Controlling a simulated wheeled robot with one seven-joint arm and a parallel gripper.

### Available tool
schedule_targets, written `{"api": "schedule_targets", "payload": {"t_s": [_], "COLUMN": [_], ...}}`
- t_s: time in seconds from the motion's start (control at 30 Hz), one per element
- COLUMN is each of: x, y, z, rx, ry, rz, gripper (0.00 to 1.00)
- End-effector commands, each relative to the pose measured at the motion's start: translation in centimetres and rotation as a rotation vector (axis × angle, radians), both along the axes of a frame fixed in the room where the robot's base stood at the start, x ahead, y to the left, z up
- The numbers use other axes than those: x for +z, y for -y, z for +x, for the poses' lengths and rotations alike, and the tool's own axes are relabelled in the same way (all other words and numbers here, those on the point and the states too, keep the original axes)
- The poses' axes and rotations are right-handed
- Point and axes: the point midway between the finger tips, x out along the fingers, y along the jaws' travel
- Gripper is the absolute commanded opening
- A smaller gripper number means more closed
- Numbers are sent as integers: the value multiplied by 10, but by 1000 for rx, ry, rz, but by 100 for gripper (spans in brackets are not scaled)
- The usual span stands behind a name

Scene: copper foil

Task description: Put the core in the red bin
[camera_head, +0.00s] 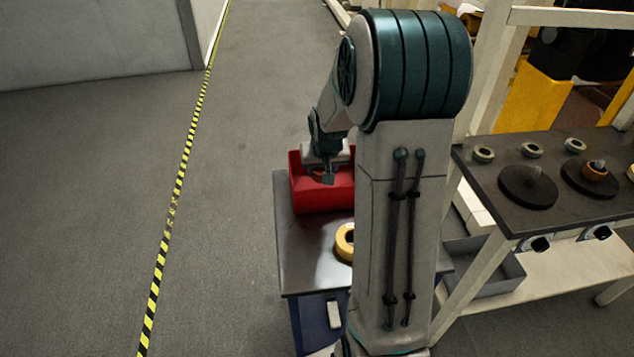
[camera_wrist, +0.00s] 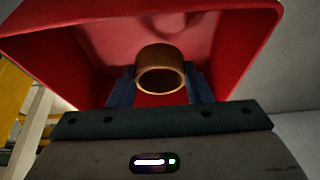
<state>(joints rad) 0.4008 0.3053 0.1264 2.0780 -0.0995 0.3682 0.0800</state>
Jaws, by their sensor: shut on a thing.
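The red bin (camera_head: 324,200) stands on a dark-topped cart, partly hidden behind my arm in the head view. In the wrist view the red bin (camera_wrist: 88,57) fills the upper picture, its inside facing the camera. My gripper (camera_head: 323,172) is at the bin's opening. In the wrist view my gripper (camera_wrist: 160,88) is shut on the core (camera_wrist: 160,62), a brown-orange hollow ring with its open end facing the camera.
A yellow ring (camera_head: 345,242) lies on the cart top (camera_head: 305,255) in front of the bin, partly hidden by my arm. A dark bench (camera_head: 520,205) at right holds spindles and several small rings. A grey tray (camera_head: 492,270) sits below. Floor at left is clear.

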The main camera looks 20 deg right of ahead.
Motion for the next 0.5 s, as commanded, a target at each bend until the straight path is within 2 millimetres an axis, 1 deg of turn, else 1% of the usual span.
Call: {"api": "schedule_targets", "payload": {"t_s": [0.03,0.1,0.17,0.23,0.4,0.5], "x": [-4,-7,-8,-14,-39,-47], "y": [-6,-11,-12,-14,-14,-14], "z": [2,3,4,4,4,4], "rx": [4,4,2,2,3,3], "ry": [-2,-2,-2,-2,-4,-2], "rz": [1,0,1,1,1,0], "gripper": [24,24,24,24,24,24]}}
